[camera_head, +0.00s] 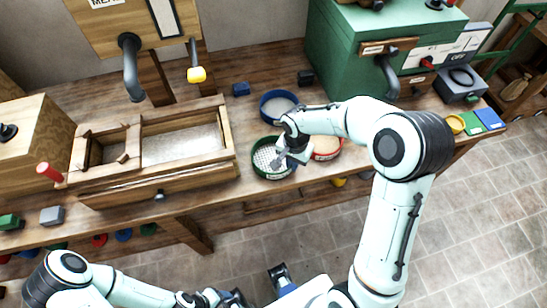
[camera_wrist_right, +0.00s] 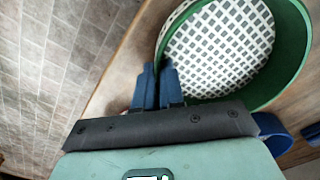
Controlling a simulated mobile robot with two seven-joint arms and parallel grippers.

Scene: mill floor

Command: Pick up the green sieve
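The green sieve (camera_head: 268,172) is round, with a green rim and a pale mesh, and is at the front edge of the wooden bench. It fills the upper right of the right wrist view (camera_wrist_right: 286,72). My right gripper (camera_head: 284,160) is at the sieve's right side. In the wrist view its two blue fingers (camera_wrist_right: 158,84) are close together, with the near rim running between them; they look shut on it. I cannot tell whether the sieve is lifted. My left gripper (camera_head: 236,298) is low at the bottom of the head view, partly cut off, its fingers unclear.
A blue sieve (camera_head: 264,112) stands behind the green one, and a red-rimmed sieve (camera_head: 327,156) is to its right, partly behind my arm. A wooden trough (camera_head: 160,178) is to the left. A green machine (camera_head: 340,60) stands at the back right. Tiled floor lies in front.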

